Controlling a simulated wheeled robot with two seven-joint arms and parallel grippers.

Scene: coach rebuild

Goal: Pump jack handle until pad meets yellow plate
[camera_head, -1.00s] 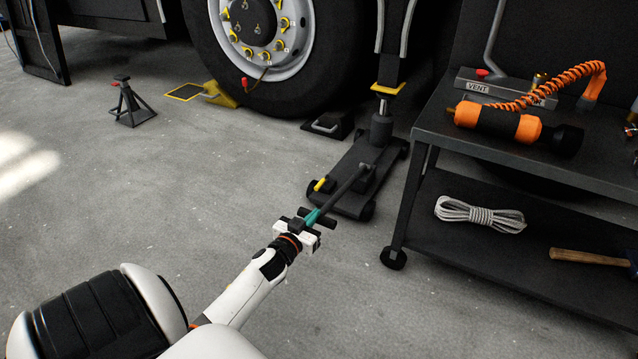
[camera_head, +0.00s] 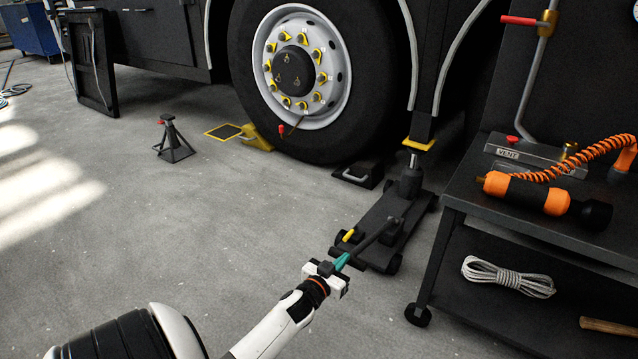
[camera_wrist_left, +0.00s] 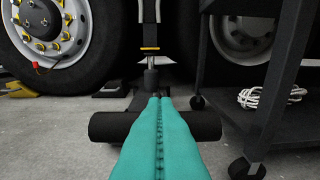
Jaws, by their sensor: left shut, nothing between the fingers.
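The dark floor jack (camera_head: 378,228) stands under the coach, its ram (camera_head: 413,160) upright just below the yellow plate (camera_head: 420,144). I cannot tell whether the pad touches the plate, which also shows in the wrist view (camera_wrist_left: 150,49). The jack handle (camera_head: 375,236) slopes from the jack down toward my left gripper (camera_head: 343,262). In the wrist view, the teal fingers (camera_wrist_left: 160,115) are shut and empty, in front of the handle's black crossbar (camera_wrist_left: 205,125). The fingers hide the crossbar's middle; contact is unclear. My right gripper is out of view.
A dark cart (camera_head: 455,270) stands close on the right, with an orange torch (camera_head: 525,193) on top and rope (camera_head: 508,276) on its shelf. The coach wheel (camera_head: 300,75) rises behind. A jack stand (camera_head: 173,140) is at left.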

